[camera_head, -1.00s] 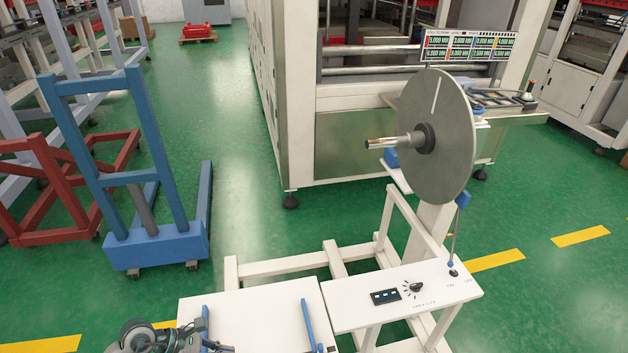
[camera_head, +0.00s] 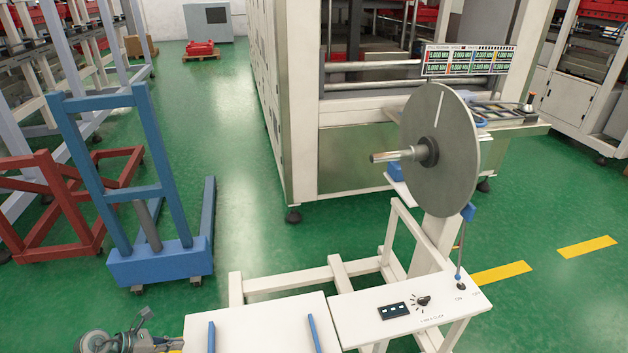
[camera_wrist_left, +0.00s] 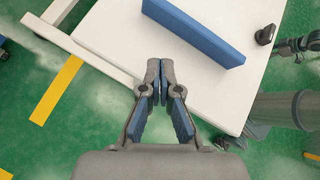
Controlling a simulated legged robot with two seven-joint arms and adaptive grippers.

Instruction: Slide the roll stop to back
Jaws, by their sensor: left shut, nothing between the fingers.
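A large grey disc (camera_head: 440,150) with a white radial mark stands upright on a stand in the head view, and I take it as the roll stop. A dark hub (camera_head: 428,151) sits at its centre, and a bare metal shaft (camera_head: 392,156) sticks out to the left. My left gripper (camera_head: 160,337) is low at the left, beside the white table and far from the disc. In the left wrist view its fingers (camera_wrist_left: 160,75) are together and empty. A dark jointed part at that view's right edge may be my right arm; its fingers are not clear.
The white table (camera_head: 263,330) bears blue bars (camera_head: 211,337). A control panel (camera_head: 405,303) with a knob and upright lever (camera_head: 459,262) stands below the disc. A blue frame (camera_head: 160,262) stands at left. A large machine (camera_head: 350,165) stands behind. Green floor lies between them.

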